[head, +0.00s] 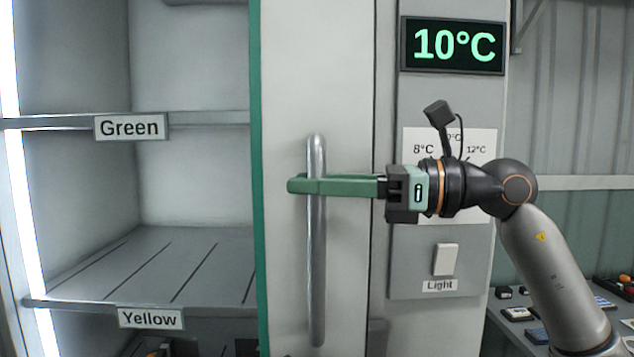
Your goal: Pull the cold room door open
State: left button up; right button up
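The cold room door (343,95) is a pale panel with a green left edge, in the middle of the head view. Its handle (317,265) is a vertical silver bar. Left of the door's green edge the cold room is open to view, with shelves inside. My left gripper is not in view.
Inside are shelves labelled Green (130,127) and Yellow (151,318). On the wall right of the door are a 10°C display (453,46), a temperature sign and a light switch (446,259). A table with small items (518,314) stands at the lower right, behind my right arm.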

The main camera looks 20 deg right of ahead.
grip_shut()
dwell(1.1)
